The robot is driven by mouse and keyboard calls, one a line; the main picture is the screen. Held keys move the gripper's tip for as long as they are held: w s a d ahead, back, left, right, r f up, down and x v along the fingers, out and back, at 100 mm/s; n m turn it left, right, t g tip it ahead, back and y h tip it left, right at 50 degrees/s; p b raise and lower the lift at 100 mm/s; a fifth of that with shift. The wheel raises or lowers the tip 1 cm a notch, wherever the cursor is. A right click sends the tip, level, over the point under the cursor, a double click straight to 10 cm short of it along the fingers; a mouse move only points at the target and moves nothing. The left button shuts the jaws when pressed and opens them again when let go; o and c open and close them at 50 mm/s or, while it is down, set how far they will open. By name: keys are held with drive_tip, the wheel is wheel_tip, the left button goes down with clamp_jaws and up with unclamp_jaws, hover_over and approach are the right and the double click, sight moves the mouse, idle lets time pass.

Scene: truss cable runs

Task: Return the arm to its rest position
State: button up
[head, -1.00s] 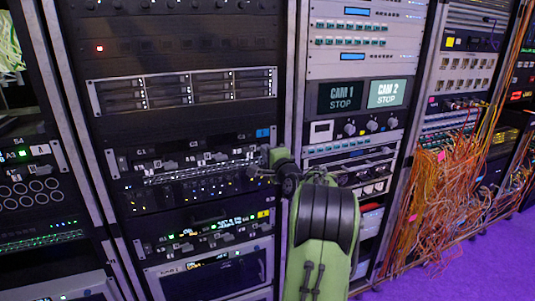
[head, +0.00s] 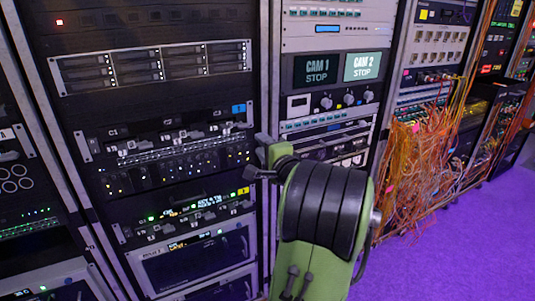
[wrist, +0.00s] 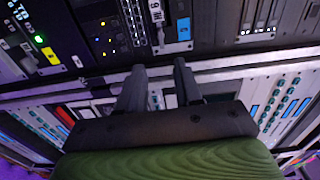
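My green and black arm (head: 322,215) rises from the bottom of the head view, in front of the racks. Its end points toward the upright between the left rack and the middle rack. My gripper (wrist: 158,76) shows in the wrist view with two dark fingers apart and nothing between them. Rack faces stand beyond the fingertips; I see no clear contact. In the head view the fingers are small and partly hidden by the arm.
The left rack holds a patch panel (head: 175,155) with small levers and a drive unit (head: 155,66). The middle rack has CAM 1 and CAM 2 screens (head: 340,68). Tangled orange cables (head: 430,160) hang at the right. The purple floor (head: 450,250) is clear at the lower right.

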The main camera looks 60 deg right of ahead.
drive_tip(key=v, duration=0.3)
drive_tip(key=shift+w+a, duration=0.1)
idle(0.4)
drive_tip(key=w+a+r+n+g+y+p, duration=0.15)
drive_tip(key=w+a+n+y, duration=0.3)
drive_tip(key=a, duration=0.55)
drive_tip(key=w+a+n+g+y+p, duration=0.1)
drive_tip(key=w+a+n+y+p, duration=0.25)
drive_tip(key=a+n, duration=0.45)
drive_tip(key=s+a+n+g+y+p, duration=0.1)
drive_tip(key=s+a+n+g+p, duration=0.3)
drive_tip(key=a, duration=1.1)
drive_tip(key=s+a+n+g+p, duration=0.1)
drive_tip(key=s+a+n, duration=0.1)
drive_tip(key=s, duration=0.5)
drive_tip(key=s+a+n+g+p, duration=0.1)
drive_tip(key=s+a+n+g, duration=0.1)
drive_tip(key=s+n, duration=0.3)
drive_tip(key=shift+s+a+f, duration=0.15)
drive_tip(key=shift+s+a, duration=0.65)
drive_tip(key=shift+s, duration=0.15)
